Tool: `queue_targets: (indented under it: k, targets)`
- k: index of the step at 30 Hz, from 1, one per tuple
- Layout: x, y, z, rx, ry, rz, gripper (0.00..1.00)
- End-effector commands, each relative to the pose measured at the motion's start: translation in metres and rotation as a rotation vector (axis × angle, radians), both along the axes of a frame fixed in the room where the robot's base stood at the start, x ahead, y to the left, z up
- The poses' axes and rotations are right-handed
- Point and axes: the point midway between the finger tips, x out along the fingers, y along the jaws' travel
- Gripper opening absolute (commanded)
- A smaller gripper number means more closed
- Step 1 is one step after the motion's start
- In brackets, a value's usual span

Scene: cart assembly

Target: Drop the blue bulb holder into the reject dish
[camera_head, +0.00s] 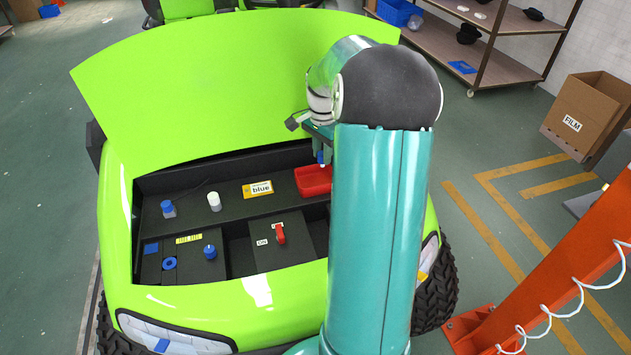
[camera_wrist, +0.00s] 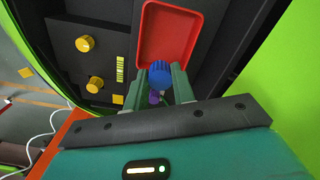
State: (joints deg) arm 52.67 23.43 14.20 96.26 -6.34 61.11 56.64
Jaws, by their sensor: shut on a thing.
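The blue bulb holder (camera_wrist: 160,74) is between the two fingers of my gripper (camera_wrist: 158,90) in the wrist view, its ridged blue end showing. In the head view a small blue part of the holder (camera_head: 320,157) shows below my gripper (camera_head: 321,146), partly hidden by my arm. The reject dish is a shallow red tray (camera_head: 312,182) on the back ledge of the cart's front bay. It also shows in the wrist view (camera_wrist: 168,32). The holder appears raised above the dish, over its edge area. The dish looks empty where it shows.
The green cart's raised hood (camera_head: 230,85) stands behind the bay. On the ledge are a "blue" card (camera_head: 258,189), a white piece (camera_head: 214,201) and a blue-capped piece (camera_head: 168,208). A red switch (camera_head: 280,234) stands in front. Yellow knobs (camera_wrist: 85,43) show in the wrist view.

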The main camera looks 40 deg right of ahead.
Motion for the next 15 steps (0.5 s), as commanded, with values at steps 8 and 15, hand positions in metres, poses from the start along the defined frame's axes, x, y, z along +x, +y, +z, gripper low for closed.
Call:
queue_targets:
  k: [8,15]
  targets:
    - [0.0012,-0.0012,-0.0029,-0.001,-0.001,0.0,0.0]
    - [0.0011,-0.0011,-0.0028,-0.001,-0.001,0.0,0.51]
